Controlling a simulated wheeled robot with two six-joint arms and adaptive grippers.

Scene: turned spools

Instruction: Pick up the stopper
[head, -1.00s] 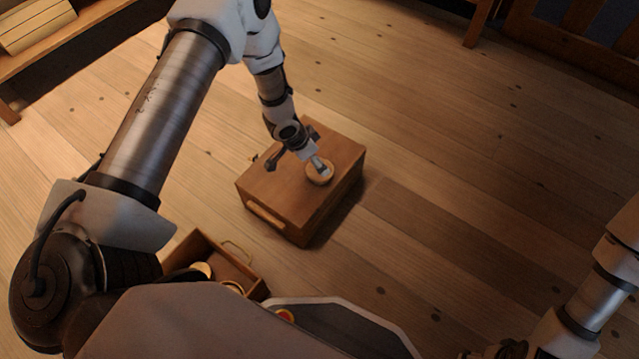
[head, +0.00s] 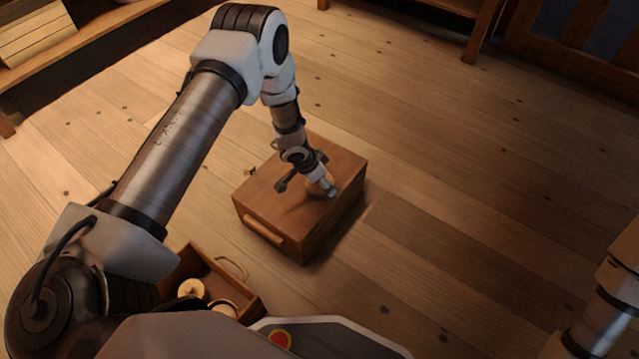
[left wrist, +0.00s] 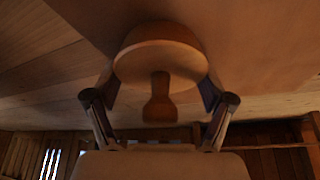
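The stopper (head: 317,187) is a turned wooden piece on top of a wooden box (head: 280,190), near the box's right edge. In the left wrist view the stopper (left wrist: 160,62) shows a broad round disc with a narrow knobbed stem. My left gripper (head: 323,188) is at the stopper, with a finger on each side. In the left wrist view the fingers of the left gripper (left wrist: 160,88) meet the disc's two edges. Whether the stopper is clear of the box top is hard to tell. My right gripper is out of view; only part of that arm shows at right.
An open wooden tray (head: 205,262) stands on the floor near my base, holding a pale round wooden piece (head: 192,288) and a ring (head: 224,307). A shelf (head: 90,40) stands at the upper left. The floor right of the box is clear.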

